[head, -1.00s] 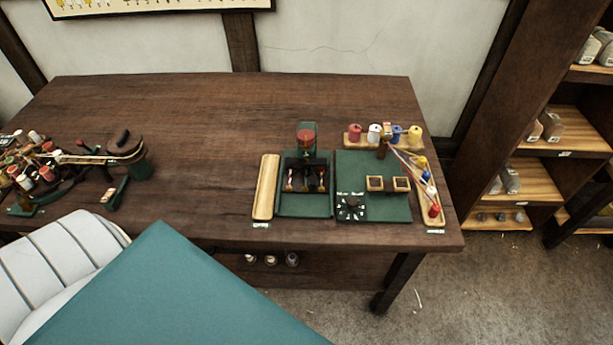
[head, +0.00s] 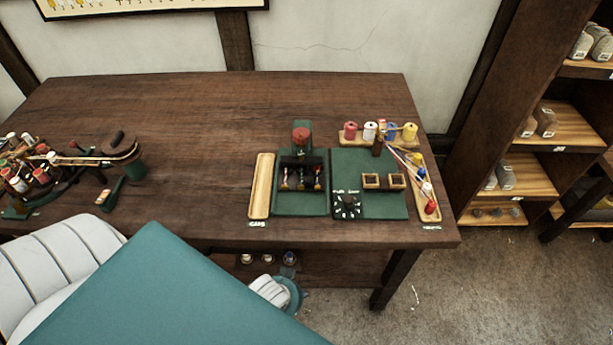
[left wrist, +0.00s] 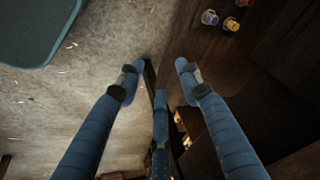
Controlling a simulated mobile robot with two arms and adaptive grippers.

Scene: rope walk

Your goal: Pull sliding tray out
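I cannot tell for certain which piece is the sliding tray. Under the table's front edge in the head view, several small spools (head: 267,258) sit on a dark wooden surface, mostly hidden by the tabletop. Blue and yellow spools (left wrist: 220,20) also show at the top of the left wrist view. My left gripper (left wrist: 160,78) is open and empty, its blue fingers spread over the floor and dark wood, apart from the spools. A white and teal part of my arm shows low in front of the table in the head view. My right gripper is not in view.
On the tabletop (head: 190,130) stand a narrow wooden tray (head: 261,187), green boards with a dark box (head: 302,174), and a spool rack (head: 365,140). A shelf unit (head: 535,180) stands at the right. Open floor (head: 440,290) lies before it.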

